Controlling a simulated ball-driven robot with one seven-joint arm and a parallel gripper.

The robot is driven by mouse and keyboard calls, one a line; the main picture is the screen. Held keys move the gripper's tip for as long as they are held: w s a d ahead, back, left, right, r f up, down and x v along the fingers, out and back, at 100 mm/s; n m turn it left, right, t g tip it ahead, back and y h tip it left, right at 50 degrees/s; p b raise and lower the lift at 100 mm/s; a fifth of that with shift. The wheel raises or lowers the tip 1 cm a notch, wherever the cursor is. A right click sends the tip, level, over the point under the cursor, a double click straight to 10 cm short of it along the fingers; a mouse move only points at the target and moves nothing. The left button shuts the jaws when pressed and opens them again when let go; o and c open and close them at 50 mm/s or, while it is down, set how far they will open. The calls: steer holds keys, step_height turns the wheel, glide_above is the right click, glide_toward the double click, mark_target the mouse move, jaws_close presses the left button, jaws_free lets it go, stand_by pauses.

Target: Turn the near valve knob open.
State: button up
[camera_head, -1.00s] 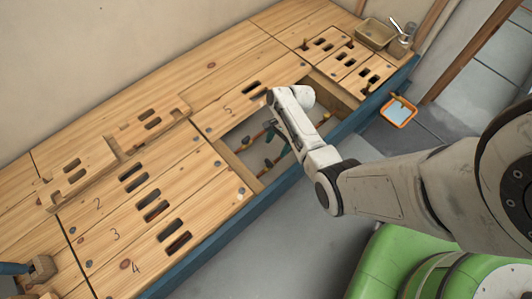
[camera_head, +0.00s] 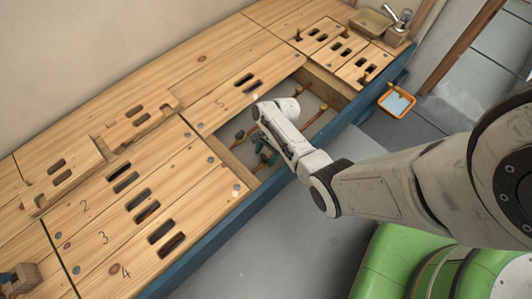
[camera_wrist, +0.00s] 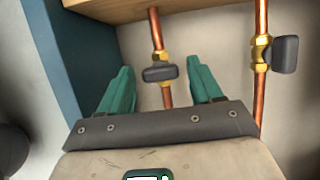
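In the wrist view a dark grey valve knob (camera_wrist: 160,73) sits on a brass fitting on a copper pipe, turned across that pipe. My gripper (camera_wrist: 160,66) is open, with one green finger on each side of this knob and visible gaps to both. A second dark knob (camera_wrist: 285,55) is on another copper pipe to the right, lying along its pipe. In the head view my gripper (camera_head: 264,150) reaches into the bench opening, partly hidden by my wrist. A dark knob (camera_head: 240,134) shows beside it there.
The opening is bounded by wooden bench panels (camera_head: 190,170) and the bench's blue front edge (camera_head: 215,235). A wooden edge (camera_wrist: 150,10) crosses the top of the wrist view. A blue wall (camera_wrist: 75,60) stands left of the fingers. An orange tray (camera_head: 396,105) lies on the floor at right.

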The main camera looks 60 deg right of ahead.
steer(key=c, duration=0.9)
steer(key=shift+n, duration=0.3)
steer(key=n+g, duration=0.1)
steer(key=n, duration=0.2)
steer(key=shift+w+g, duration=0.15)
steer(key=shift+g, duration=0.15)
steer(key=n, duration=0.2)
steer(key=n+g, duration=0.1)
steer(key=n, duration=0.2)
steer(key=shift+w+g, duration=0.1)
steer(key=shift+g, duration=0.2)
steer(key=n, duration=0.2)
steer(key=n+g+h, duration=0.1)
steer(key=n, duration=0.1)
steer(key=shift+a+n+g, duration=0.15)
steer(key=shift+n+g, duration=0.15)
steer(key=n+h, duration=0.1)
steer(key=n, duration=0.3)
steer(key=shift+w+a+n+g+h, duration=0.1)
steer(key=shift+w+n+g+h, duration=0.05)
steer(key=shift+n+g+h, duration=0.2)
